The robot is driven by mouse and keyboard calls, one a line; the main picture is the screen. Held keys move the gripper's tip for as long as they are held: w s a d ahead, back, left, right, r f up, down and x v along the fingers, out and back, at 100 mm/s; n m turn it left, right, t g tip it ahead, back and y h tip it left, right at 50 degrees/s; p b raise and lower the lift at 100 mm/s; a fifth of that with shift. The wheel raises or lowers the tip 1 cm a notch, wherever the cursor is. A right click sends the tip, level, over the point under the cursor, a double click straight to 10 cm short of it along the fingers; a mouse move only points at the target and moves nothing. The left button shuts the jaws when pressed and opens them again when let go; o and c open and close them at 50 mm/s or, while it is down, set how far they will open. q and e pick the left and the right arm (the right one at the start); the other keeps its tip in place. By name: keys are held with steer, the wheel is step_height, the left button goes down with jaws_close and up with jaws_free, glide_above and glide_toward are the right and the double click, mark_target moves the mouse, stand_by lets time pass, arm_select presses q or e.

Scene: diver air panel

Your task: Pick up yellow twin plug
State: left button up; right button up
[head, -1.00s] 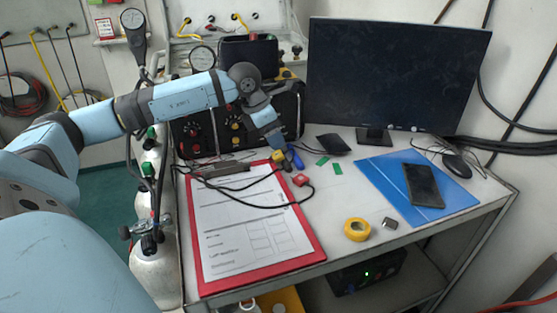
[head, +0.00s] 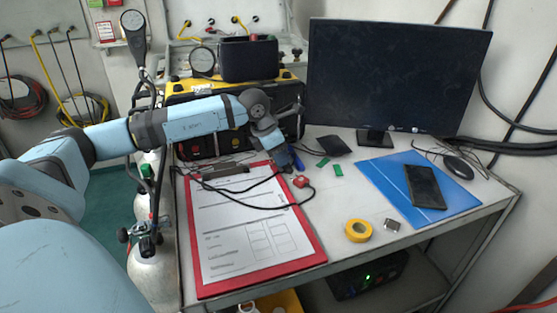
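My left gripper (head: 284,164) is low over the table, just beyond the top right corner of the red clipboard (head: 312,250), pointing down. Its fingers are small and dark here, and I cannot tell whether they are open or shut. The yellow twin plug does not show now; the gripper covers the spot where a small yellow piece showed earlier. A red plug (head: 301,182) on a black cable lies just in front of the gripper. A blue item (head: 297,160) lies close to its right side. My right gripper is not in view.
The black and yellow air panel case (head: 190,148) stands behind the arm. A monitor (head: 395,75) stands at the back right. A blue folder (head: 375,182) with a phone (head: 425,187), yellow tape (head: 358,231) and green pieces (head: 337,170) lie on the right. Black cables cross the clipboard.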

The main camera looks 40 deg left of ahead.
arm_select(q)
steer(key=c, duration=0.5)
steer(key=shift+r, duration=0.15)
step_height(320, 180, up, 23)
steer(key=p, duration=0.6)
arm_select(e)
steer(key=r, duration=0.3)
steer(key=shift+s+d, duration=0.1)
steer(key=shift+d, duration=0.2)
arm_select(q)
steer(key=shift+p, duration=0.3)
